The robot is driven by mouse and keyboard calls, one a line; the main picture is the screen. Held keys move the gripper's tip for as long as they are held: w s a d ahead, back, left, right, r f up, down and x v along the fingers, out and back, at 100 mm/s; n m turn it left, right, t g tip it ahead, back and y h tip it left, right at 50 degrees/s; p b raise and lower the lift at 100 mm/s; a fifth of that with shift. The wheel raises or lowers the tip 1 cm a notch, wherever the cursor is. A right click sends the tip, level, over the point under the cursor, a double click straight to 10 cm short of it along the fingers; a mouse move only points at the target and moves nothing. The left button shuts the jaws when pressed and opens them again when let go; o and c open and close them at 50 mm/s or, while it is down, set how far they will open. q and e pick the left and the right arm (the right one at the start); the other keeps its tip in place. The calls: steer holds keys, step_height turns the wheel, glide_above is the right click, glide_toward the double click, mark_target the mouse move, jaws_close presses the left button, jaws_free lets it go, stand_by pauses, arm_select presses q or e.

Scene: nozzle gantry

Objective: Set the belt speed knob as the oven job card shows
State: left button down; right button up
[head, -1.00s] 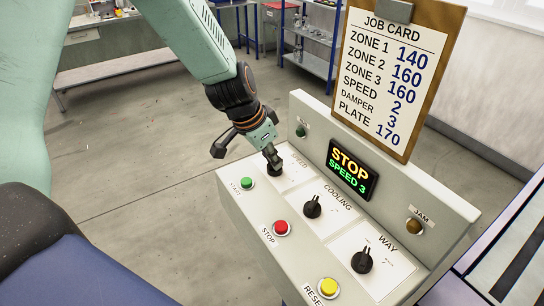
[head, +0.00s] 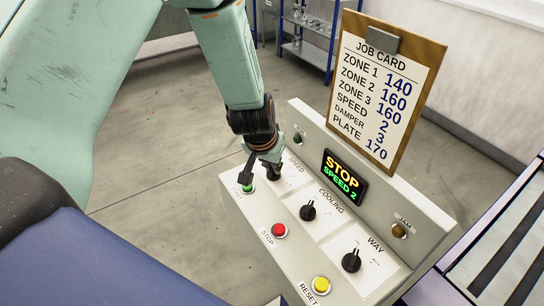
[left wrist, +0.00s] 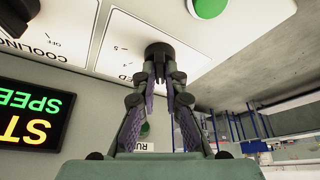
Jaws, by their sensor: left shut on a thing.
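The speed knob (head: 272,172) is a black knob at the upper left of the control panel. My left gripper (head: 270,160) is over it and shut on it; in the left wrist view the fingers (left wrist: 160,72) close on the black knob (left wrist: 159,50). The display (head: 345,176) reads STOP and SPEED 2. The job card (head: 385,90) hangs on a clipboard above the panel and lists zones 140, 160, 160, speed 2, damper 3, plate 170. The knob's pointer is hidden by the gripper. My right gripper is not in view.
The panel also carries a cooling knob (head: 308,211), a way knob (head: 351,262), a red stop button (head: 279,230), a yellow reset button (head: 321,285) and a green start button (head: 247,188), which is close beside my left gripper.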

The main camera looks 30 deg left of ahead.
mark_target(269, 184)
arm_select(q)
steer(key=shift+w+r, duration=0.1)
steer(key=shift+n, duration=0.3)
steer(key=c, duration=1.4)
jaws_free()
steer(key=shift+v, duration=3.65)
steer(key=shift+d, duration=0.1)
